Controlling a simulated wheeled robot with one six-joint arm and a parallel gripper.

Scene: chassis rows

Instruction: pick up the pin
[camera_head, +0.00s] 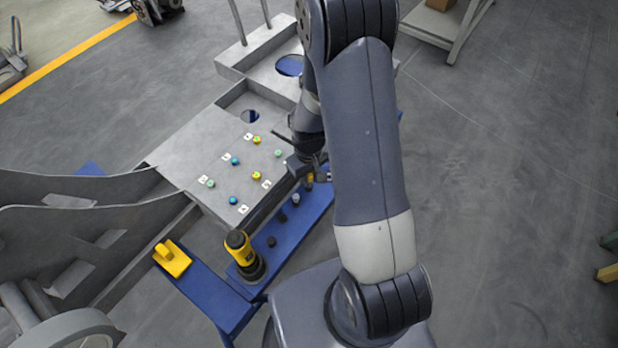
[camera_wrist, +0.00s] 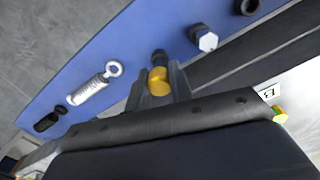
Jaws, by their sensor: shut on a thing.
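The pin (camera_wrist: 159,80), with a yellow head and a dark part beyond it, is between the two fingers of my gripper (camera_wrist: 160,90) in the wrist view. My gripper is shut on it. My arm hides part of this area. I cannot tell whether the pin still touches the bench.
The blue bench (camera_wrist: 120,45) also holds a silver ring-headed part (camera_wrist: 90,90), a hex bolt (camera_wrist: 205,39) and a black ring (camera_wrist: 247,6). A yellow-black tool (camera_head: 242,250) stands at its near end. A grey plate (camera_head: 190,150) with coloured knobs lies alongside.

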